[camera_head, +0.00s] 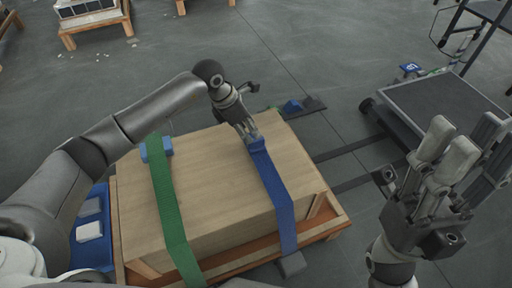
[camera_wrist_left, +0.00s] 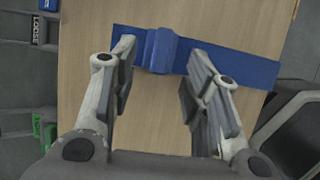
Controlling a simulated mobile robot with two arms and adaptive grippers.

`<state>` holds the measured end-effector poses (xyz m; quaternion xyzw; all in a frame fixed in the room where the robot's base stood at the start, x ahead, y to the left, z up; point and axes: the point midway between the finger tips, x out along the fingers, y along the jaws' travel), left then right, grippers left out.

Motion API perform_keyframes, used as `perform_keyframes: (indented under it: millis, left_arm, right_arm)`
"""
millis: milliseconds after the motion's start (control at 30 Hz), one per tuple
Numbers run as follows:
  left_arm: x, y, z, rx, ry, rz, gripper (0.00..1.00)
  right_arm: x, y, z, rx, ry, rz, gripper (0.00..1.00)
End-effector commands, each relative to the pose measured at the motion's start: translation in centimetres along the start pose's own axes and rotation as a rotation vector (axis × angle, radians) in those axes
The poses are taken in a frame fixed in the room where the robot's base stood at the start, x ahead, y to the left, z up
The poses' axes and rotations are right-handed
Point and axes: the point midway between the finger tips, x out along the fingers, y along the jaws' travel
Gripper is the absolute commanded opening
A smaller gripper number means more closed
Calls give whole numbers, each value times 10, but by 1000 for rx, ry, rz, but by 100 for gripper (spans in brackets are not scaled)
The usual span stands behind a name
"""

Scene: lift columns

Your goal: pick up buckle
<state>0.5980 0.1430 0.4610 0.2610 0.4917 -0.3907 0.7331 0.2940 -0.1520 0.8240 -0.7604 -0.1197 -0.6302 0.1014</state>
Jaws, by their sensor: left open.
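A blue buckle (camera_head: 257,145) sits on a blue strap (camera_head: 279,205) that runs over a wooden crate (camera_head: 225,188). In the left wrist view the buckle (camera_wrist_left: 160,50) is a blue block around the flat strap (camera_wrist_left: 235,65). My left gripper (camera_head: 247,131) is open and empty above the crate top, close to the buckle. In the left wrist view its two fingers (camera_wrist_left: 162,54) show on either side of the buckle, with gaps; contact cannot be told. My right gripper (camera_head: 447,150) is raised at the right, away from the crate, its opening unclear.
A green strap (camera_head: 172,205) with another blue buckle (camera_head: 157,149) crosses the crate's left part. A blue tray (camera_head: 93,240) with pale blocks stands left. A dark flat cart (camera_head: 440,108) stands at the right. Dark straps lie on the floor between crate and cart.

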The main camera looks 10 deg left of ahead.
Motion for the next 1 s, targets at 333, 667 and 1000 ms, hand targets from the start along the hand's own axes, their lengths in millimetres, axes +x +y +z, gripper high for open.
perform_keyframes:
  millis: [333, 667, 1000]
  left_arm:
    - [37, -3, -5, 0, -3, -1, 43]
    - [55, -3, -3, 0, -2, 1, 43]
    - [54, -3, -3, 0, -2, 1, 18]
  right_arm:
    - [6, 0, 4, -8, 63, -25, 40]
    - [14, -1, 4, -12, 89, -37, 40]
    - [14, -1, 4, -12, 88, -37, 40]
